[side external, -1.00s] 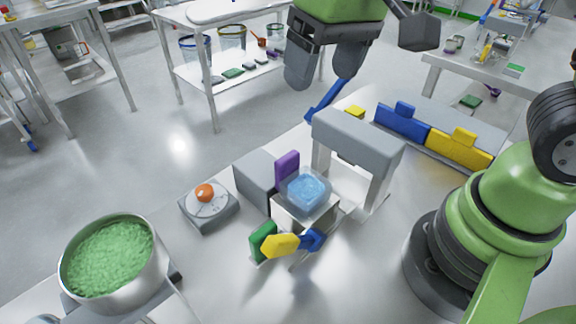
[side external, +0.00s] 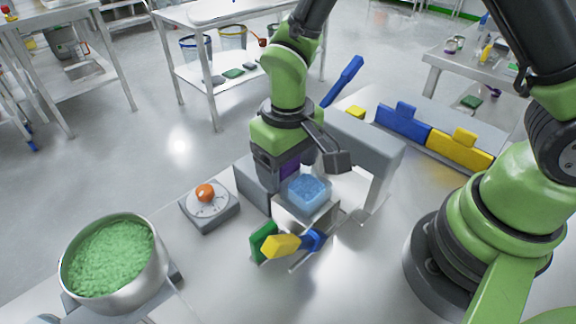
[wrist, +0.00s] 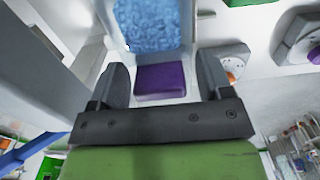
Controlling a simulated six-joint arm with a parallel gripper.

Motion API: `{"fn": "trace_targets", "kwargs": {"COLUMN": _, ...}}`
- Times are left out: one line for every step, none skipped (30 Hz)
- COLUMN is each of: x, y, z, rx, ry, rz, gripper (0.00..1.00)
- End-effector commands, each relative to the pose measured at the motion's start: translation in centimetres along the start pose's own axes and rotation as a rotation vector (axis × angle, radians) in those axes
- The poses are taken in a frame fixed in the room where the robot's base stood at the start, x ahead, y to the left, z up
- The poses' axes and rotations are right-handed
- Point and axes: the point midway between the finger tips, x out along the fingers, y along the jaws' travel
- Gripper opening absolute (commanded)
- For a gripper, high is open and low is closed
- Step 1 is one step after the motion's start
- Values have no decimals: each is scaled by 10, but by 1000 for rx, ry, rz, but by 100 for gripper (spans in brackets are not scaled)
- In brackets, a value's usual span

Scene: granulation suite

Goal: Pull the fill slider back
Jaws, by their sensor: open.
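The purple tab (side external: 290,168), which looks like the fill slider's handle, stands upright beside a clear bin of blue granules (side external: 308,190). My gripper (side external: 280,182) is down over the tab, and its jaws partly hide it in the side view. In the wrist view the purple tab (wrist: 161,80) lies between the two spread fingers of my gripper (wrist: 163,78). Gaps show on both sides of the tab, so the jaws are open and not clamped on it. The blue granules (wrist: 150,25) show just beyond the tab.
A grey arch (side external: 375,150) stands close on the right. Green, yellow and blue paddles (side external: 283,245) are in front. A bowl of green granules (side external: 110,258) is at lower left.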

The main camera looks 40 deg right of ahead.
Motion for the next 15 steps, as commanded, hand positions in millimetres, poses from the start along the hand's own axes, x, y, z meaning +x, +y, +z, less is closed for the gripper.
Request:
{"fn": "trace_targets", "kwargs": {"x": 4, "y": 0, "z": 0, "rx": 0, "ry": -2, "rz": 1, "gripper": 72}}
{"fn": "trace_targets", "kwargs": {"x": 6, "y": 0, "z": 0, "rx": 1, "ry": -2, "rz": 1, "gripper": 72}}
{"fn": "trace_targets", "kwargs": {"x": 8, "y": 0, "z": 0, "rx": 1, "ry": -1, "rz": 1, "gripper": 72}}
{"fn": "trace_targets", "kwargs": {"x": 8, "y": 0, "z": 0, "rx": 0, "ry": 0, "rz": 0, "gripper": 72}}
{"fn": "trace_targets", "kwargs": {"x": 9, "y": 0, "z": 0, "rx": 0, "ry": 0, "rz": 0, "gripper": 72}}
{"fn": "trace_targets", "kwargs": {"x": 9, "y": 0, "z": 0, "rx": 1, "ry": 1, "rz": 0, "gripper": 72}}
{"fn": "trace_targets", "kwargs": {"x": 9, "y": 0, "z": 0, "rx": 1, "ry": 1, "rz": 0, "gripper": 72}}
{"fn": "trace_targets", "kwargs": {"x": 9, "y": 0, "z": 0, "rx": 1, "ry": 1, "rz": 0, "gripper": 72}}
{"fn": "trace_targets", "kwargs": {"x": 9, "y": 0, "z": 0, "rx": 1, "ry": 1, "rz": 0, "gripper": 72}}
{"fn": "trace_targets", "kwargs": {"x": 9, "y": 0, "z": 0, "rx": 1, "ry": 1, "rz": 0, "gripper": 72}}
{"fn": "trace_targets", "kwargs": {"x": 9, "y": 0, "z": 0, "rx": 1, "ry": 1, "rz": 0, "gripper": 72}}
{"fn": "trace_targets", "kwargs": {"x": 9, "y": 0, "z": 0, "rx": 1, "ry": 1, "rz": 0, "gripper": 68}}
{"fn": "trace_targets", "kwargs": {"x": 9, "y": 0, "z": 0, "rx": 0, "ry": 1, "rz": 0, "gripper": 61}}
{"fn": "trace_targets", "kwargs": {"x": 9, "y": 0, "z": 0, "rx": 0, "ry": 1, "rz": 0, "gripper": 54}}
{"fn": "trace_targets", "kwargs": {"x": 8, "y": 0, "z": 0, "rx": 0, "ry": 1, "rz": 0, "gripper": 45}}
